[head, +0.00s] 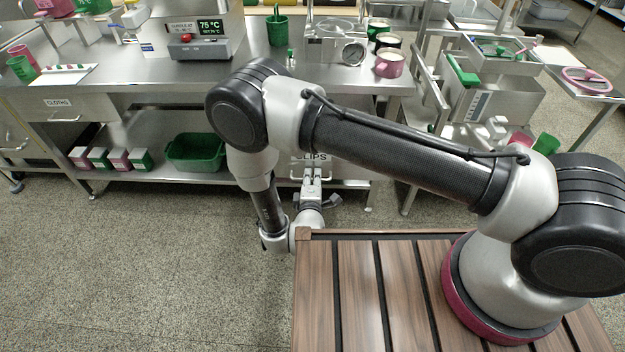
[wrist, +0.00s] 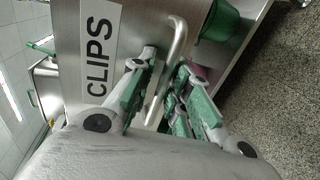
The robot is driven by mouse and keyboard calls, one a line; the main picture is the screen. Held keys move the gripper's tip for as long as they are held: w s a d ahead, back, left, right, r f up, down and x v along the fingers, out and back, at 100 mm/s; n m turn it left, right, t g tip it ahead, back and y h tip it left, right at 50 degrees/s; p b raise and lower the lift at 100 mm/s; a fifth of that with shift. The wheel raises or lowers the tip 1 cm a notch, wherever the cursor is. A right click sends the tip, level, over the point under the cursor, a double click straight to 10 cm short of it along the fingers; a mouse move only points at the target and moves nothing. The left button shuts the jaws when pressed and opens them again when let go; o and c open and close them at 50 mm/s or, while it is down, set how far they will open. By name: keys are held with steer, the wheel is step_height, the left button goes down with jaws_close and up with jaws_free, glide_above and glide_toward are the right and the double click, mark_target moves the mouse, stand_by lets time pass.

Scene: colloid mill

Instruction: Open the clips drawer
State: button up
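The clips drawer (wrist: 140,22) has a steel front with a white CLIPS label, turned sideways in the wrist view. Its bar handle (wrist: 179,42) runs between my gripper's (wrist: 168,66) two green-padded fingers. The fingers stand apart, one on each side of the bar, with gaps visible; firm contact cannot be made out. In the head view, the CLIPS label (head: 314,157) shows below the bench top, partly hidden by my arm. My gripper (head: 312,176) is right in front of the drawer there. The drawer looks shut, though much of its front is hidden.
The steel bench (head: 130,100) carries a scale (head: 196,48), mugs and a green cup. A green bin (head: 196,152) and small boxes stand on its lower shelf. A cloths drawer (head: 62,110) is at the left. The speckled floor in front is clear.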

steer(key=o, duration=1.3)
step_height(320, 180, up, 9)
steer(key=shift+w, duration=0.1)
steer(key=shift+r, duration=0.35)
steer(key=c, duration=1.3)
